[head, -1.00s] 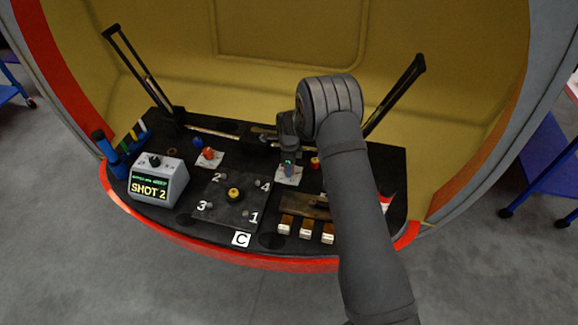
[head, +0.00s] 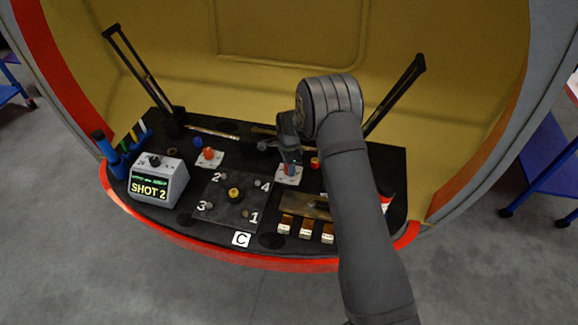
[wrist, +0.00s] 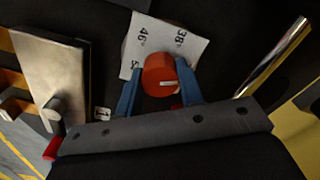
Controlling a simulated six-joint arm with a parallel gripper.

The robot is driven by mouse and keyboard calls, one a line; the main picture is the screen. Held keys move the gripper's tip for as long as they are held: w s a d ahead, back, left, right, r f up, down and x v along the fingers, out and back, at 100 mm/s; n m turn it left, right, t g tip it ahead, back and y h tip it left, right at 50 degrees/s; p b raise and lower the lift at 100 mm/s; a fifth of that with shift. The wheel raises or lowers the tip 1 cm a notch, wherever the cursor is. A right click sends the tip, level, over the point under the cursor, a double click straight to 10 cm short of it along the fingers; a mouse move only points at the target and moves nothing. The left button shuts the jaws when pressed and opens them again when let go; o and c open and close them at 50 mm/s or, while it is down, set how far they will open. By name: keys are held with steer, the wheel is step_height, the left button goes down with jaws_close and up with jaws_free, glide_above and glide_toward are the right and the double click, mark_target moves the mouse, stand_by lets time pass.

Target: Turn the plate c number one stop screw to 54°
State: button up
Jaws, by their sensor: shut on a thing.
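Plate C (head: 224,214) is a dark square plate with a brass hub (head: 234,194) and small studs beside the numbers 1 to 4. The stud by number 1 (head: 245,213) stands free of my gripper. My gripper (head: 289,166) is beyond the plate's right side, over a white card (head: 290,180). In the wrist view its blue fingers (wrist: 158,82) are shut on either side of a red round knob (wrist: 157,70) with a short white mark. The card (wrist: 165,42) shows 46, 38 and a partly hidden number starting with 5. I cannot read the knob's angle.
Another red knob (head: 208,153) on a card stands left of my gripper. A grey console (head: 158,182) reads SHOT 2. Wood-and-white blocks (head: 307,229) line the front right. Two black uprights (head: 395,95) rise at the sides. The yellow shell closes the back.

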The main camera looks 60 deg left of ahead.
steer(key=n, duration=0.4)
steer(key=shift+n, duration=0.3)
steer(key=n, duration=1.4)
steer(key=shift+n, duration=0.3)
steer(key=n, duration=1.3)
steer(key=shift+n, duration=0.3)
steer(key=n, duration=0.4)
steer(key=shift+n, duration=0.4)
